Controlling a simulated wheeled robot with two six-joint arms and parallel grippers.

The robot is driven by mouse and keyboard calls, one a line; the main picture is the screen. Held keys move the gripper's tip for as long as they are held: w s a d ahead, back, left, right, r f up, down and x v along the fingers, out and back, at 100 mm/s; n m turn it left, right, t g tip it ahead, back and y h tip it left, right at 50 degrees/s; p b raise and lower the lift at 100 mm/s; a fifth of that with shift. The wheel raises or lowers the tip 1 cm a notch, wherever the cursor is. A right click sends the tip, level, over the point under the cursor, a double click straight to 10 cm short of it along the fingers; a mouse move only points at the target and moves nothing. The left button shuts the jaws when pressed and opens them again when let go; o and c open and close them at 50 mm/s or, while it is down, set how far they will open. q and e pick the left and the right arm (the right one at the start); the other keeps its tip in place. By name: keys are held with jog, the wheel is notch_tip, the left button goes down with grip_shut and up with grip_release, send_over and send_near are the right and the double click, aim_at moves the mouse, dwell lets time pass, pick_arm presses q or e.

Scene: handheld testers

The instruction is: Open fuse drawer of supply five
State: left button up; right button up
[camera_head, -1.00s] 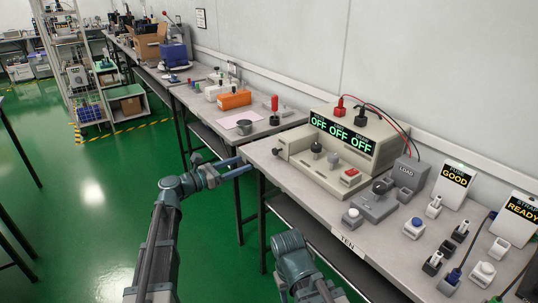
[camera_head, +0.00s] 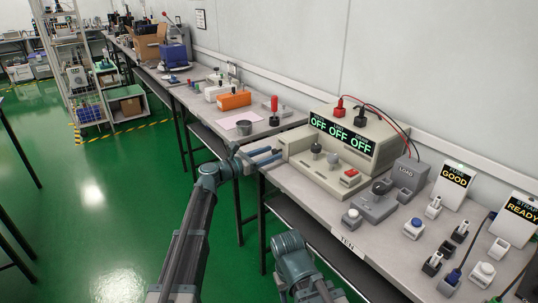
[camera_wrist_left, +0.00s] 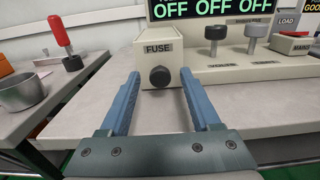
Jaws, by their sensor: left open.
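The beige power supply (camera_head: 358,140) stands on the bench with its display reading OFF three times. Its fuse drawer is the block labelled FUSE with a dark round knob (camera_wrist_left: 159,76), at the supply's left end in the left wrist view. My left gripper (camera_head: 278,155) is open at the bench's left edge, level with the drawer. In the left wrist view its blue fingers (camera_wrist_left: 158,80) lie on either side of the knob, apart from it as far as I can tell. My right arm (camera_head: 290,252) shows below the bench edge; its fingertips are not visible.
A red-handled tool (camera_head: 274,106) and a grey cup (camera_head: 243,127) are on the neighbouring bench at left. The grey LOAD box (camera_head: 409,172), a TEN label (camera_head: 347,245) and several small switches occupy the bench right of the supply.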

pick_arm(q)
grip_shut()
dwell(1.4)
